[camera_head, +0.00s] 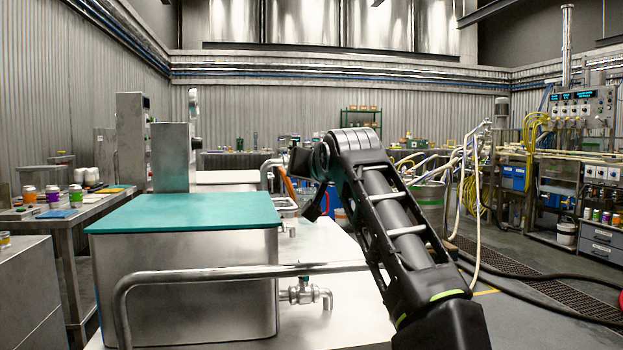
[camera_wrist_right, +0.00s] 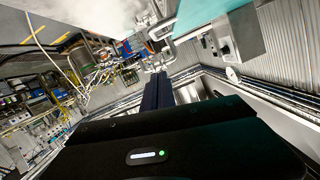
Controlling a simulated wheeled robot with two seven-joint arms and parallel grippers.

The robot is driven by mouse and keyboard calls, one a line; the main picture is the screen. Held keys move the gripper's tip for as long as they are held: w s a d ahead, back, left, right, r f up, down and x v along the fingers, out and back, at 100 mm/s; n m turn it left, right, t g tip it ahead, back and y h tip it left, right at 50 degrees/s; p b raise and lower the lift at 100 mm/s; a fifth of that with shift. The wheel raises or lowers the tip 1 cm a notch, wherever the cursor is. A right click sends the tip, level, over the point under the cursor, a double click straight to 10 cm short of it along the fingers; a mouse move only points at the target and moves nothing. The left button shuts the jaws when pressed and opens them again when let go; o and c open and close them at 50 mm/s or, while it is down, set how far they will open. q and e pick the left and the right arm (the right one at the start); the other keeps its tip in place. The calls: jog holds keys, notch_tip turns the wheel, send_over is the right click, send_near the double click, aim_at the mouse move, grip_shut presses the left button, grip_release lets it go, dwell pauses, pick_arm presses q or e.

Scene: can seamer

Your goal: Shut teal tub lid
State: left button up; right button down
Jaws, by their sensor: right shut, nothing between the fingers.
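The teal lid (camera_head: 187,211) lies flat across the top of a metal tub (camera_head: 190,290) at the left of the head view. Its front edge appears level with the tub's rim; I cannot make out a gap. My right arm comes up through the middle of the head view. My right gripper (camera_head: 314,208) is beyond the lid's right side, apart from it and partly hidden by my arm. Its fingers (camera_wrist_right: 158,90) are together and empty in the right wrist view. A teal surface (camera_wrist_right: 202,14) shows at the top there. My left gripper is out of view.
A metal rail (camera_head: 210,274) runs in front of the tub, with a tap (camera_head: 305,295) at its lower right. A side table (camera_head: 65,215) with jars stands at the left. Hoses (camera_head: 470,200) and a control panel (camera_head: 583,110) are at the right.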

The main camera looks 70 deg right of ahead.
jog(key=shift+v, duration=1.2)
